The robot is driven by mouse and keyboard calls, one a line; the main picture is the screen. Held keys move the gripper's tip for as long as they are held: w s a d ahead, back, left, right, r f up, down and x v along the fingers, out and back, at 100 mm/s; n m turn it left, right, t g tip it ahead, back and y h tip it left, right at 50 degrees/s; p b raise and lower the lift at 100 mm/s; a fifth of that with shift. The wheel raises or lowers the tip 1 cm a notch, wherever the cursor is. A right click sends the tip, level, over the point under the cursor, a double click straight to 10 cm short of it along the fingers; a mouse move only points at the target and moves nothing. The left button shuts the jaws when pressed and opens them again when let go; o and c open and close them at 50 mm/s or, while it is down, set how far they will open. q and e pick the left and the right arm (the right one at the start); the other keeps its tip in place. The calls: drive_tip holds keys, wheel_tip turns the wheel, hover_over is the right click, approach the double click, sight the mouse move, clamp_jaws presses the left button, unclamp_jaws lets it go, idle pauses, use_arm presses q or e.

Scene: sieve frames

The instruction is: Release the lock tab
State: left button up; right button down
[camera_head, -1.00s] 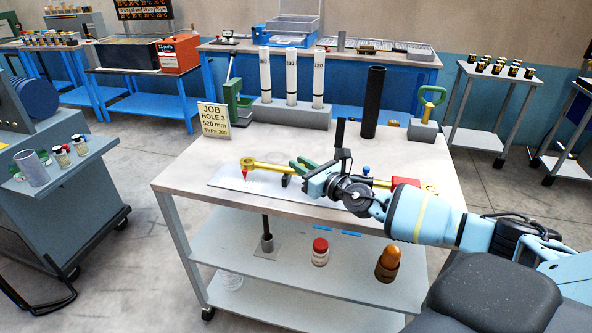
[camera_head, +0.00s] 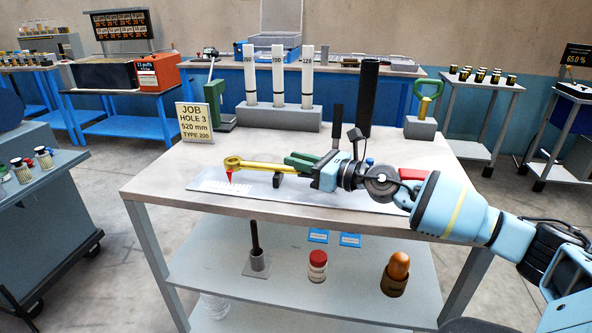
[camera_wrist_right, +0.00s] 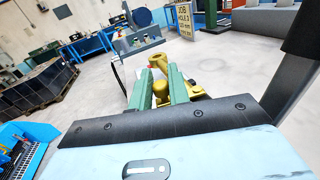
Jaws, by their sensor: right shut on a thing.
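A long yellow tool (camera_head: 258,166) lies over a pale plate (camera_head: 237,184) on the table. It has a ring at its left end, a red tip pointing down below the ring, and a red part (camera_head: 413,174) towards its right end. My right gripper (camera_head: 299,163) is at the tool's middle, its green fingers shut on it. In the right wrist view the fingers (camera_wrist_right: 160,92) flank a rounded yellow part, with the ring beyond. A small blue knob (camera_head: 370,162) shows behind my wrist. I cannot tell which part is the lock tab; my gripper and wrist hide much. My left gripper is out of view.
Behind the tool stand a block with three white tubes (camera_head: 278,117), a black cylinder (camera_head: 367,94) and a green-handled block (camera_head: 420,127). A job sign (camera_head: 195,122) stands at the left. The table's front left is clear.

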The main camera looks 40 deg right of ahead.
drive_tip(key=shift+f, duration=0.1)
drive_tip(key=c, duration=1.4)
unclamp_jaws()
drive_tip(key=shift+s+d, duration=0.1)
drive_tip(key=shift+s+d+b, duration=0.3)
drive_tip(key=shift+s+b, duration=0.1)
drive_tip(key=shift+s, duration=0.15)
drive_tip(key=shift+b+v, duration=0.55)
drive_tip(key=shift+v, duration=0.55)
drive_tip(key=shift+b+v, duration=0.45)
drive_tip(key=shift+v, duration=0.45)
drive_tip(key=shift+s+d, duration=0.2)
drive_tip(key=shift+s, duration=0.5)
drive_tip(key=shift+s+d, duration=0.2)
drive_tip(key=shift+s, duration=0.2)
